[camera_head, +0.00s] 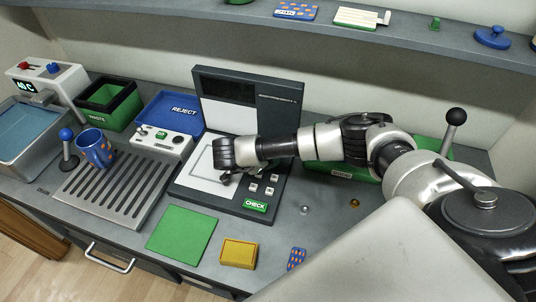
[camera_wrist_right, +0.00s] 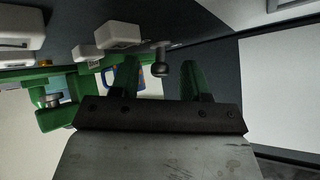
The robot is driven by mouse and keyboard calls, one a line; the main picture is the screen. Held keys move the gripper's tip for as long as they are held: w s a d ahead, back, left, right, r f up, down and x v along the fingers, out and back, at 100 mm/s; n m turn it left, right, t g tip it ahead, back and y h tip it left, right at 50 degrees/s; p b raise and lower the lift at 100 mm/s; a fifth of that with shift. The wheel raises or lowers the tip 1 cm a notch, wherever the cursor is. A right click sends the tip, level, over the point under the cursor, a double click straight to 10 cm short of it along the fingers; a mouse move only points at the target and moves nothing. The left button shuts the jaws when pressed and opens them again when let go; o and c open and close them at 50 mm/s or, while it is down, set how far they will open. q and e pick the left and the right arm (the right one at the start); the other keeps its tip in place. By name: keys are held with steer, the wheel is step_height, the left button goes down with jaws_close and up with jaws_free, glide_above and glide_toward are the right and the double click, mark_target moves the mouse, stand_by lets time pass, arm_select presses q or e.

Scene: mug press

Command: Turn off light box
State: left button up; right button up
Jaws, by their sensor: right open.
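The light box is a dark grey device (camera_head: 236,208) with a white panel (camera_head: 200,162), several pale square buttons (camera_head: 262,184), a green CHECK button (camera_head: 255,205) and an upright dark screen (camera_head: 232,88) behind. My right gripper (camera_head: 226,178) is low over the panel, left of the buttons; its fingertips are partly hidden in the head view. In the right wrist view the gripper (camera_wrist_right: 157,78) is open. A small dark toggle knob (camera_wrist_right: 160,68) shows between its two fingers, apart from both. Pale buttons (camera_wrist_right: 119,34) are at upper left, the white panel (camera_wrist_right: 282,80) at right. My left gripper is not in view.
Behind are a green bin (camera_head: 108,103) and a blue REJECT tray (camera_head: 172,110). A shelf (camera_head: 215,20) runs above.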

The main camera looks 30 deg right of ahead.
steer(key=shift+a+r, duration=0.15)
steer(key=shift+a, duration=0.05)
steer(key=p+v, duration=0.1)
steer(key=v, duration=0.9)
steer(key=shift+p, duration=0.3)
steer(key=shift+s+a, duration=0.15)
